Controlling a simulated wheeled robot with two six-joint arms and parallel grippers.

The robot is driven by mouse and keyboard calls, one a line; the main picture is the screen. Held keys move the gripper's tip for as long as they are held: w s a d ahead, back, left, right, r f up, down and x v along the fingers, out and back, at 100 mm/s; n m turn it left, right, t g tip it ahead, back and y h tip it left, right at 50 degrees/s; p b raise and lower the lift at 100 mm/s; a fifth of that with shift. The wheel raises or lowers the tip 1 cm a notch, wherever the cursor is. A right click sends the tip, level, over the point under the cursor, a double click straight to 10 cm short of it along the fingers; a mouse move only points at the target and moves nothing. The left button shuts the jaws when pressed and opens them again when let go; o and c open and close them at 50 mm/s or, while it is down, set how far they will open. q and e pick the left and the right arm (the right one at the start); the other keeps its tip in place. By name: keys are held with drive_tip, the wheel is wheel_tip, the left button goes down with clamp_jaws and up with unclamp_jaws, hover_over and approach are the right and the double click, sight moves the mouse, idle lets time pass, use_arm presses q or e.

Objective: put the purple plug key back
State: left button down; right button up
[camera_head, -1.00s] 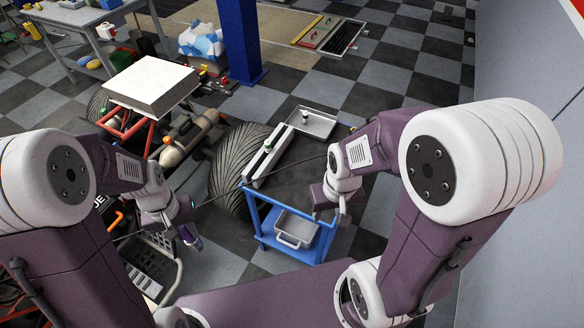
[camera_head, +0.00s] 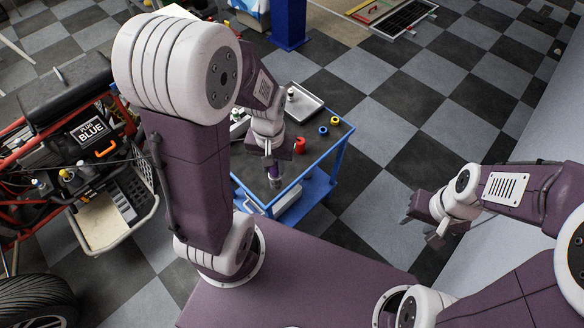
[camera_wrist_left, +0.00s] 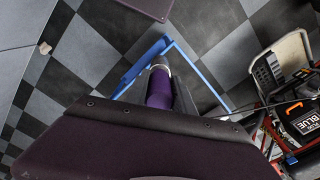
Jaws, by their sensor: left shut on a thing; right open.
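My left gripper (camera_head: 271,168) is shut on the purple plug key (camera_head: 276,182) and holds it pointing down over the dark top of the blue-framed cart (camera_head: 345,143). I cannot tell whether the key touches the cart top. In the left wrist view the key (camera_wrist_left: 159,88) is a purple cylinder with a pale end, partly hidden by the gripper body. My right gripper (camera_head: 422,218) is open and empty, out over the floor to the right of the cart.
On the cart stand a red piece (camera_head: 300,145), a yellow ring (camera_head: 335,121), a blue ring (camera_head: 323,130) and a metal tray (camera_head: 306,103). A red-framed vehicle with a "PLUG BLUE" label (camera_head: 91,131) is at the left.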

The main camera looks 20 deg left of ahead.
use_arm(q)
drive_tip(key=w+a+f, duration=0.5)
drive_tip(key=w+f, duration=0.5)
drive_tip(key=f, duration=0.1)
drive_tip(key=shift+w, duration=0.35)
drive_tip(key=shift+f, duration=0.1)
drive_tip(key=shift+s+f, duration=0.1)
drive_tip(key=c, duration=1.1)
unclamp_jaws()
wheel_tip(320, 180, up, 12)
drive_tip(key=s+d, duration=0.2)
drive_tip(key=s, duration=0.2)
drive_tip(key=s+d+m, duration=0.1)
drive_tip(key=s+d, duration=0.2)
drive_tip(key=s, duration=0.1)
drive_tip(key=s+d+r+m+t, duration=0.1)
drive_tip(key=s+d, duration=0.1)
drive_tip(key=s, duration=0.2)
drive_tip(key=shift+s+d+r+p, duration=0.1)
drive_tip(key=shift+s+d+p, duration=0.05)
drive_tip(key=shift+d+p, duration=0.15)
